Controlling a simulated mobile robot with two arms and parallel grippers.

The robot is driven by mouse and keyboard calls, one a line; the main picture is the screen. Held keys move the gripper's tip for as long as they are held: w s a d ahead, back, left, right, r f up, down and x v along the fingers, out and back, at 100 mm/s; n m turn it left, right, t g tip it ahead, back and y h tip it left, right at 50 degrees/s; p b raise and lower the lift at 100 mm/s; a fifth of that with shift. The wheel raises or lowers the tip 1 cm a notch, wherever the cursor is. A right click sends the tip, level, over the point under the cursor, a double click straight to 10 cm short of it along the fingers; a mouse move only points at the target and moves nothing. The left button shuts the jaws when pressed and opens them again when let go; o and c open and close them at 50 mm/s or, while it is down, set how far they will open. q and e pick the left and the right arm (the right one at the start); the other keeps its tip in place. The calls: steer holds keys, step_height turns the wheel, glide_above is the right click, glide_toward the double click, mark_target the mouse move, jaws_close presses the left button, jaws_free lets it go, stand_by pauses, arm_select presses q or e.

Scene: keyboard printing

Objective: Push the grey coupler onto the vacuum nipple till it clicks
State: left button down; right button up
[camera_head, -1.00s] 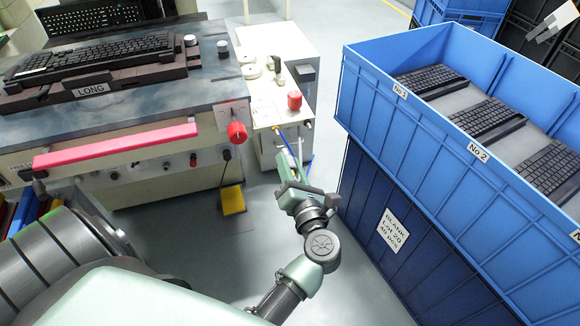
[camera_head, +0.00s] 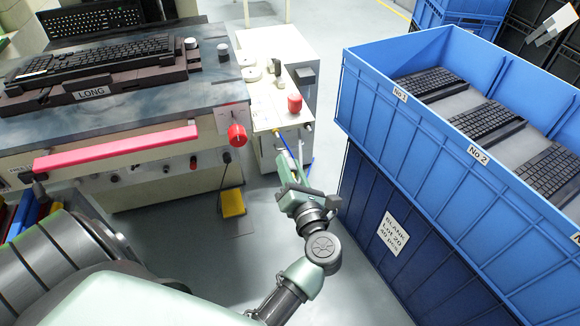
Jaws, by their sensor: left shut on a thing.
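My left gripper (camera_head: 286,169) points away from me, toward the front of the cream cabinet (camera_head: 254,130). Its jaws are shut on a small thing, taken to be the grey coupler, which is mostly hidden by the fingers. A blue hose (camera_head: 286,146) runs from the cabinet's front down to the gripper. Whether coupler and nipple touch cannot be told. My right gripper is not clearly in view.
The printing machine (camera_head: 140,116) with a keyboard (camera_head: 95,58) on its fixture stands left; a red knob (camera_head: 237,135) sticks out. A yellow pedal (camera_head: 232,203) lies on the floor. A blue crate (camera_head: 420,122) of keyboards on a dark crate (camera_head: 372,208) closes the right side.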

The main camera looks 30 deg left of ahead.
arm_select(q)
steer(key=shift+w+r, duration=0.1)
steer(key=shift+w, duration=0.05)
steer(key=shift+x, duration=2.35)
arm_select(e)
steer(key=shift+f, duration=0.1)
steer(key=shift+s+d+f, duration=0.1)
steer(key=shift+s+f, duration=0.15)
steer(key=shift+s, duration=0.15)
steer(key=shift+w+r, duration=0.1)
